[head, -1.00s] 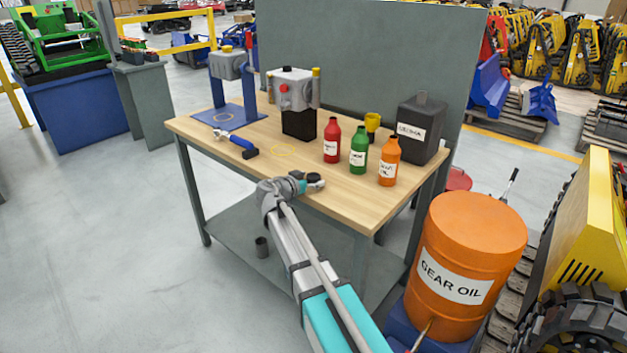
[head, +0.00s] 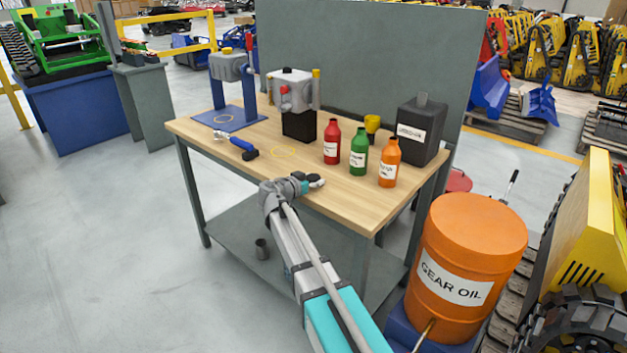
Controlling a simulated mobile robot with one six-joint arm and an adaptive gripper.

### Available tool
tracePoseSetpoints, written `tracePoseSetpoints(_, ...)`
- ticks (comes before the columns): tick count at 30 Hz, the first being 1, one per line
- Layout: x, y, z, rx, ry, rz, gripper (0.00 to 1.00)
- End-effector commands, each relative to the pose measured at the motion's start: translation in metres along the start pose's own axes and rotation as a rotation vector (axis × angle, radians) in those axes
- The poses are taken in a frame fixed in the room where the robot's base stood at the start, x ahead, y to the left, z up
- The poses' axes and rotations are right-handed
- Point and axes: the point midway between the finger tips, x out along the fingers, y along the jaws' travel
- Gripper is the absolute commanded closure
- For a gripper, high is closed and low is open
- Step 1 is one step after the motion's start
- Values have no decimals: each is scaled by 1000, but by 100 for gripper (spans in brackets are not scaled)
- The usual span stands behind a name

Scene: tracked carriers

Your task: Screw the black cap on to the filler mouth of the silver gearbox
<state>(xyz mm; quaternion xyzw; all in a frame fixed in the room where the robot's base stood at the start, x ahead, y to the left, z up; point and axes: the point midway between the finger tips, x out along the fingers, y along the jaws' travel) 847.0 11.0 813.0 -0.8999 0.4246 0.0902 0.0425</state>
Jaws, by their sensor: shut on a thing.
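The silver gearbox (head: 293,80) stands on a black block (head: 299,125) towards the back middle of the bench, with a red part on its front and a yellow post at its right. A small dark spot shows on its top; I cannot tell whether this is the filler mouth. My gripper (head: 315,181) is over the bench's front edge, well in front of the gearbox and apart from it. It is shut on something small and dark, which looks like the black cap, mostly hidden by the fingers.
Red (head: 332,145), green (head: 358,153) and orange bottles (head: 389,164) stand right of the gearbox, before a dark canister (head: 419,130) and yellow cup (head: 372,123). A blue-handled tool (head: 240,143) lies left. A second grey unit (head: 229,66) stands on a blue frame. The wooden bench (head: 225,158) is clear front left.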

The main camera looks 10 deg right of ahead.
Motion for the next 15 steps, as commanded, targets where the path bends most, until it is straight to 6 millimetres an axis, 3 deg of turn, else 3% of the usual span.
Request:
tracePoseSetpoints(2,0,0,0,0,0,0,61)
tracePoseSetpoints(3,0,0,0,0,0,0,66)
tracePoseSetpoints(15,-1,0,-3,0,0,0,66)
